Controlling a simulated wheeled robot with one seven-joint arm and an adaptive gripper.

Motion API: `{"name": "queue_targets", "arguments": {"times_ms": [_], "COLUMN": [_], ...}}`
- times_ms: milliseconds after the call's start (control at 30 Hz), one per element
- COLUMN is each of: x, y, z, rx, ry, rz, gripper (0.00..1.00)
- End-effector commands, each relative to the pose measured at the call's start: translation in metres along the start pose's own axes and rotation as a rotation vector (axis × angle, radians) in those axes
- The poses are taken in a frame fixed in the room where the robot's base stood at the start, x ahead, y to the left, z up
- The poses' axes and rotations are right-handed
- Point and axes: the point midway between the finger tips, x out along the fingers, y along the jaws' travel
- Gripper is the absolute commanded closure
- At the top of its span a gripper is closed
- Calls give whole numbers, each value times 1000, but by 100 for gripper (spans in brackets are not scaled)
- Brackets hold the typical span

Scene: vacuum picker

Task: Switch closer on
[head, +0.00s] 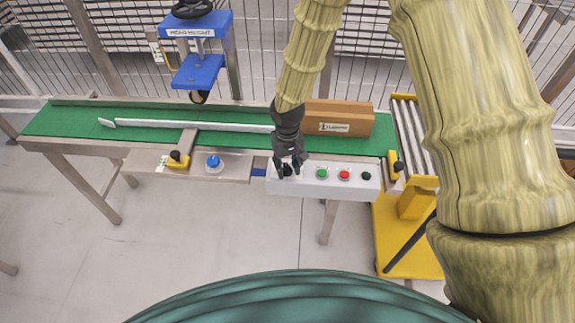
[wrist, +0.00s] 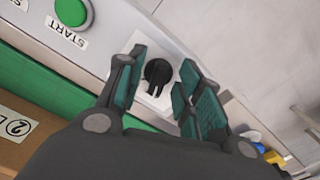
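The black rotary switch (wrist: 157,72) sits on a white square plate at one end of the grey control box (head: 310,192). Its raised grip points roughly down in the wrist view. My gripper (wrist: 163,80) is open, with one finger on each side of the switch. A gap shows between the switch and each finger; depth and contact cannot be told. In the head view my gripper (head: 288,172) is over the box's left end and partly hides the switch. The green START button (wrist: 73,12) is beside it; it also shows in the head view (head: 322,173).
A red button (head: 344,175) and a black button (head: 366,176) are further right. A green conveyor (head: 70,121) runs behind, carrying a brown labelled box (head: 350,112). A blue knob (head: 213,161) and a yellow clamp (head: 178,160) are left. Open floor lies in front.

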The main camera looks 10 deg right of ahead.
Motion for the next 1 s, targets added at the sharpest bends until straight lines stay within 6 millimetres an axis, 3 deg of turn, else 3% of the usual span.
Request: {"name": "queue_targets", "arguments": {"times_ms": [300,500,1000], "x": [2,2,1], "y": [0,0,0], "z": [0,0,0], "rx": [0,0,95], "ry": [0,0,0], "rz": [0,0,2], "gripper": [66,100,100]}}
